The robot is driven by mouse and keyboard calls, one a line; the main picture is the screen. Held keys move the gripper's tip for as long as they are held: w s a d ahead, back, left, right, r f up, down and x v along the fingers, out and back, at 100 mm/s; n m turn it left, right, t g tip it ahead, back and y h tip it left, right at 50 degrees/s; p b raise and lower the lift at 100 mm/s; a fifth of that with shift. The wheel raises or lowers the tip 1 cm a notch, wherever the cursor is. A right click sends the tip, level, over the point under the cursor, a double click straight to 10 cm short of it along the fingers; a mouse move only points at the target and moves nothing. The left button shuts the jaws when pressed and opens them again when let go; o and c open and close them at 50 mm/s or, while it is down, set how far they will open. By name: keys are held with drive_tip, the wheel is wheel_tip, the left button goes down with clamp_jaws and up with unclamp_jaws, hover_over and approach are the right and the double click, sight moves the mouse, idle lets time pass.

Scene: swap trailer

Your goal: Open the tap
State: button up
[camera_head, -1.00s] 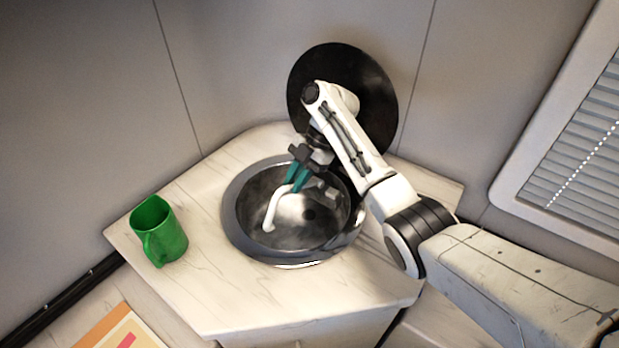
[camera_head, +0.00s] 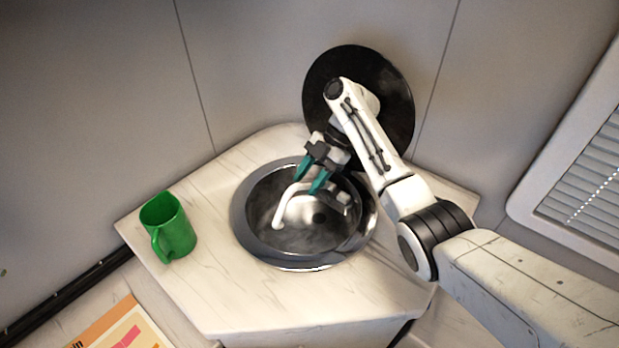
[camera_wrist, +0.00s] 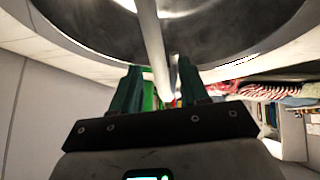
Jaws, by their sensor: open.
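The tap's white curved spout (camera_head: 287,205) reaches over the round metal sink (camera_head: 246,232). My gripper (camera_head: 308,183) is open at the back of the sink, with its two teal fingers apart near the upper end of the spout. In the wrist view, the white pipe (camera_wrist: 152,45) runs down between the fingertips of my gripper (camera_wrist: 160,68). I cannot tell whether a finger touches it. A grey blocky part (camera_head: 338,198) shows just right of the right finger; I cannot tell whether it is the tap's handle. The tap's base is hidden behind my gripper.
A green mug (camera_head: 168,228) stands on the left of the pale marble counter (camera_head: 215,290). A round black lid (camera_head: 318,75) stands upright behind the sink against the wall. A window with blinds (camera_head: 590,185) is at the right. The counter's front is clear.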

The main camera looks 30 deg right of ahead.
drive_tip(key=shift+r, duration=0.45)
wheel_tip(320, 180, up, 3)
drive_tip(key=shift+s+f, duration=0.15)
drive_tip(key=s+r+p, duration=0.1)
drive_tip(key=s+r, duration=0.3)
drive_tip(key=s, duration=0.2)
drive_tip(key=s+a+r+p, duration=0.1)
drive_tip(key=s+r+p, duration=0.1)
drive_tip(key=s+r, duration=0.3)
drive_tip(key=s, duration=0.2)
drive_tip(key=shift+s+a+r, duration=0.15)
drive_tip(key=shift+s+a, duration=0.05)
drive_tip(key=shift+s, duration=0.1)
